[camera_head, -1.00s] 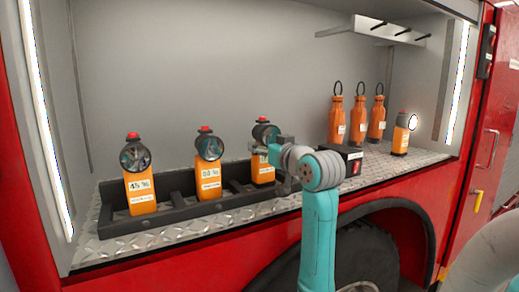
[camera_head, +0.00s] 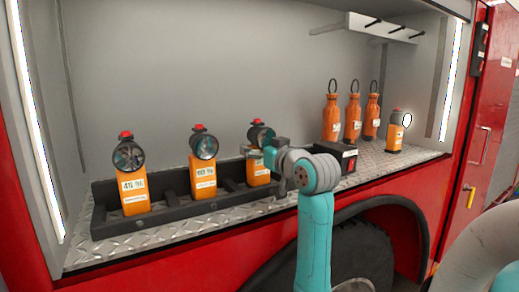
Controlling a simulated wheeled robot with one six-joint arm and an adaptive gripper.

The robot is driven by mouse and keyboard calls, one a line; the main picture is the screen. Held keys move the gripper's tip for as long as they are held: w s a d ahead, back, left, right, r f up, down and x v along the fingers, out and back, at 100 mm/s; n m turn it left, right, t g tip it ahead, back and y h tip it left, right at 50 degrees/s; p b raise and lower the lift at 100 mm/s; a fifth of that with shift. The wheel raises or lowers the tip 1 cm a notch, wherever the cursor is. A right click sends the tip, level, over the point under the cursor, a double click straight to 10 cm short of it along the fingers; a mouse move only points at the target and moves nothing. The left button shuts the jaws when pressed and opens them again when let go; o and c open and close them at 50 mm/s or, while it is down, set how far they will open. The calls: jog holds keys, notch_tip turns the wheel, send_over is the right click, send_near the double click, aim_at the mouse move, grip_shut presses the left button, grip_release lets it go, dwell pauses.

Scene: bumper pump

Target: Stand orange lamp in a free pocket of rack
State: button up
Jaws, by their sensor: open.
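The black rack (camera_head: 172,212) lies along the shelf at left and centre. Orange lamps with dark round heads and red tops stand upright in it: one marked 45 % (camera_head: 132,180) at left, one (camera_head: 203,170) in the middle and one (camera_head: 258,168) toward the right end. Gaps show between them. Another orange lamp (camera_head: 395,138), its head lit, stands on the shelf at far right, outside the rack. My gripper (camera_head: 268,158) is open at the right-hand rack lamp, overlapping its right side; I cannot tell whether they touch. The gripper hides part of the rack's right end.
A black box (camera_head: 337,154) with a red mark sits right of my gripper. Several orange bottles (camera_head: 354,118) with loops stand behind it. A bracket with pegs (camera_head: 380,27) hangs above. Bare tread plate (camera_head: 375,157) shows between the box and the lit lamp.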

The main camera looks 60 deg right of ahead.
jog(key=v, duration=0.7)
jog(key=shift+s+a, duration=0.15)
jog(key=shift+s, duration=0.05)
jog(key=shift+r, duration=0.1)
dwell(0.3)
